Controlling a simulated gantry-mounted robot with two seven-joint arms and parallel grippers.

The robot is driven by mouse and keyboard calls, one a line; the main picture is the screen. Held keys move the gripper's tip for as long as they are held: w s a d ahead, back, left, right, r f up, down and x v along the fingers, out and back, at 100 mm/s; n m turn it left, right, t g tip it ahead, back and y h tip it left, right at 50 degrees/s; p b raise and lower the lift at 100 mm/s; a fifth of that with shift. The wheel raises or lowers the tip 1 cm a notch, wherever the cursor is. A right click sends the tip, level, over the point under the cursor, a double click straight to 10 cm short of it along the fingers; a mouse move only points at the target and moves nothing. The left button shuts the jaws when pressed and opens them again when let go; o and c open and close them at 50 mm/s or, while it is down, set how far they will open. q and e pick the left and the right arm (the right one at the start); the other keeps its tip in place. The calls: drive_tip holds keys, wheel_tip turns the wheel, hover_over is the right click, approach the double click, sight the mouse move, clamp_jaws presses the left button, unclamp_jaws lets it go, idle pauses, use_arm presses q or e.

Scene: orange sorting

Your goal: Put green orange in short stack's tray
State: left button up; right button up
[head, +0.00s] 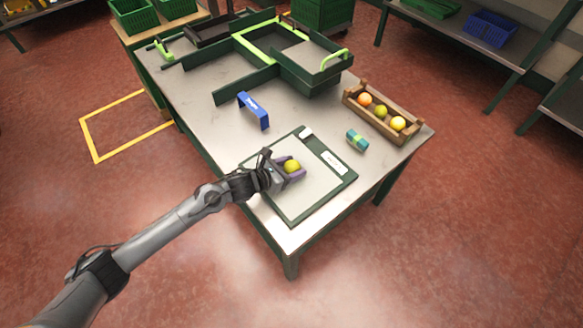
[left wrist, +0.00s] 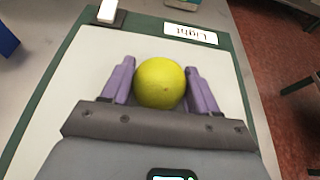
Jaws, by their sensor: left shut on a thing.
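My left gripper (head: 289,170) is shut on a yellow-green orange (head: 292,166), with its purple fingers on either side of it. In the left wrist view the same orange (left wrist: 161,83) sits between the two fingertips of the gripper (left wrist: 160,87). It is over the pale plate of a green-edged board (head: 310,208); I cannot tell whether it touches the plate. Green crates (head: 135,16) stand at the back left, and another green crate stack (head: 322,14) stands at the back centre. Which stack is the short one is unclear. My right gripper is not in view.
A wooden crate (head: 366,122) at the table's right holds several oranges, orange to yellow-green. A blue bracket-shaped object (head: 253,110) and a small teal-green block (head: 357,140) lie near the board. Dark green rails and a bin (head: 308,72) fill the table's far end.

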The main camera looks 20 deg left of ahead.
use_arm(q)
drive_tip(key=shift+f+b, duration=0.25)
drive_tip(key=shift+b, duration=0.05)
drive_tip(key=o, duration=1.1)
drive_tip(key=shift+r, duration=0.1)
